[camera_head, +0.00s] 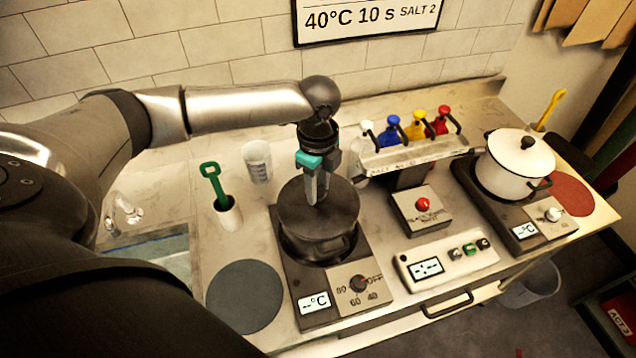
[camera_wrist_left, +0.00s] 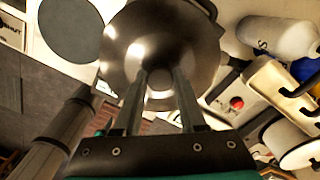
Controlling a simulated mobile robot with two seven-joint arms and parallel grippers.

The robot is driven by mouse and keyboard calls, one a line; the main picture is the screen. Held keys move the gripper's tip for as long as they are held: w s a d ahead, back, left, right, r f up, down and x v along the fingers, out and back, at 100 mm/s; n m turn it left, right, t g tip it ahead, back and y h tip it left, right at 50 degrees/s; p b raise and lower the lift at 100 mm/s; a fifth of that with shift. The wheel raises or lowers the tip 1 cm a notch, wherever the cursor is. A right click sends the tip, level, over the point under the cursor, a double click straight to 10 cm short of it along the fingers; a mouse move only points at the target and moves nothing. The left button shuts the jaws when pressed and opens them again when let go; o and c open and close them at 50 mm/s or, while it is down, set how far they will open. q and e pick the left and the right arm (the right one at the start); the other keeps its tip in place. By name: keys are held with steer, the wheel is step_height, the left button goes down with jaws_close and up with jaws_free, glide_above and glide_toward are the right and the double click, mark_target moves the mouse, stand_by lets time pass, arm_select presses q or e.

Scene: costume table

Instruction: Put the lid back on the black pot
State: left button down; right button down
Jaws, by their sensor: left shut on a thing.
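The dark lid (camera_head: 338,208) is a round, shiny disc in the middle of the head view. My left gripper (camera_head: 316,198) comes down from above and is shut on the lid's knob. The black pot (camera_head: 322,250) is directly below the lid, on the left hot plate, and mostly hidden by it. I cannot tell whether the lid rests on the rim or hangs just above it. In the left wrist view the lid (camera_wrist_left: 190,45) lies beyond the two fingers (camera_wrist_left: 160,88), with dark handles showing past its edge. My right gripper is not in view.
The left hot plate (camera_head: 292,284) has a dial and display in front. A dark grey round mat (camera_head: 244,296), a green-handled tool in a cup (camera_head: 228,215) and a clear beaker (camera_head: 257,160) stand left. A bottle rack (camera_head: 415,155) and a white lidded pot (camera_head: 510,170) are right.

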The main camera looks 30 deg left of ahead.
arm_select(q)
jaws_free()
stand_by(0.8)
step_height(320, 180, up, 3)
steer(key=p, duration=0.3)
steer(key=shift+f, duration=0.2)
steer(key=shift+r, duration=2.2)
jaws_close()
